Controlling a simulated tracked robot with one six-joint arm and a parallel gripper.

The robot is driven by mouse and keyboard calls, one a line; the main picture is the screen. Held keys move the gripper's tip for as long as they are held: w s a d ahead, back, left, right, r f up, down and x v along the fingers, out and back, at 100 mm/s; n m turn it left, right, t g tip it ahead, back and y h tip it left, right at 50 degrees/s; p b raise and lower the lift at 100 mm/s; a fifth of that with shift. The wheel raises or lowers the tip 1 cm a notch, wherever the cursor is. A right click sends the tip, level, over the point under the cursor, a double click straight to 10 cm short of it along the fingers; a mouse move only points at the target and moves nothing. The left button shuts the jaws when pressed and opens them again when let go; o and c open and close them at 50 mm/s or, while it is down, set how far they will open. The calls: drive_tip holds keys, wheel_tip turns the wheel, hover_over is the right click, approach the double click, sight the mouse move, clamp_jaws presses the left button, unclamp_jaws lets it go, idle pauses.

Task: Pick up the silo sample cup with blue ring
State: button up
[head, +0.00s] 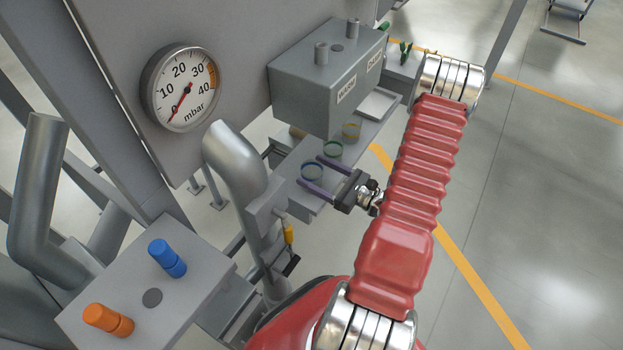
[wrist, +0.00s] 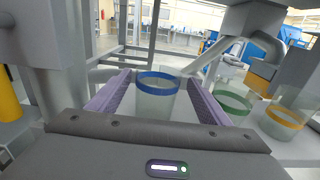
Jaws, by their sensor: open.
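The clear sample cup with the blue ring (head: 312,172) stands upright on a grey shelf (head: 298,157). In the wrist view the blue-ringed cup (wrist: 156,98) is between the two purple fingers, with a visible gap on both sides. My gripper (head: 311,170) is open around the cup and does not visibly grip it. In the wrist view the gripper (wrist: 157,90) reaches past the cup on both sides. The cup's base is partly hidden by the gripper body.
A green-ringed cup (wrist: 232,104) stands close to the right finger, with an orange-ringed cup (wrist: 284,118) beyond it. A thick grey pipe (head: 235,160) bends down left of the shelf. A grey labelled box (head: 325,85) stands behind.

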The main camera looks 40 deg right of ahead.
sight(303, 169)
drive_tip(key=shift+w, duration=0.1)
drive_tip(key=shift+f+x, duration=0.1)
drive_tip(key=shift+x, duration=1.15)
drive_tip(key=shift+f+x, duration=0.15)
drive_tip(key=shift+x, duration=1.15)
drive_tip(key=shift+a, duration=0.2)
drive_tip(key=shift+c, duration=0.2)
drive_tip(key=c, duration=1.1)
